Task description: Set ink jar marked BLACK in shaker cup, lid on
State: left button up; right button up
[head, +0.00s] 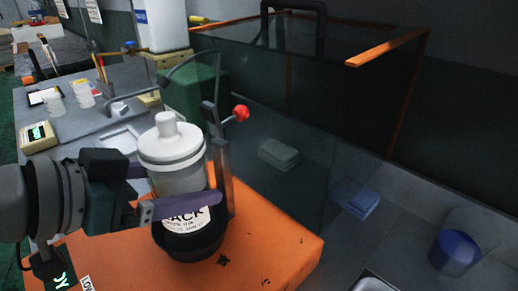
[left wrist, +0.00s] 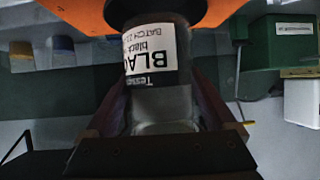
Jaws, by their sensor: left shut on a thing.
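The ink jar (head: 176,182) is clear with a white lid (head: 170,146) on its top. Its white label reads "ACK" in the head view and "BLA" with "black" in the left wrist view (left wrist: 150,57). The jar stands roughly upright with its lower part at the black shaker cup (head: 190,245) on the orange shaker (head: 275,225). Whether it rests on the cup's floor is hidden. My left gripper (head: 212,190) is shut on the jar, its purple fingers on either side of the body. My right gripper is not in view.
A grey upright with a red knob (head: 241,113) stands right behind the jar. A clear-walled enclosure with an orange frame (head: 388,62) fills the back right. Small white cups (head: 83,94) and a scale (head: 38,137) are at left.

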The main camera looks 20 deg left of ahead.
pick_arm(q)
jog(key=shift+f+b, duration=0.35)
jog(key=shift+f, duration=1.3)
jog(key=shift+f, duration=0.1)
jog(key=o, duration=1.6)
jog(key=shift+f, duration=0.1)
jog(key=shift+c, duration=0.2)
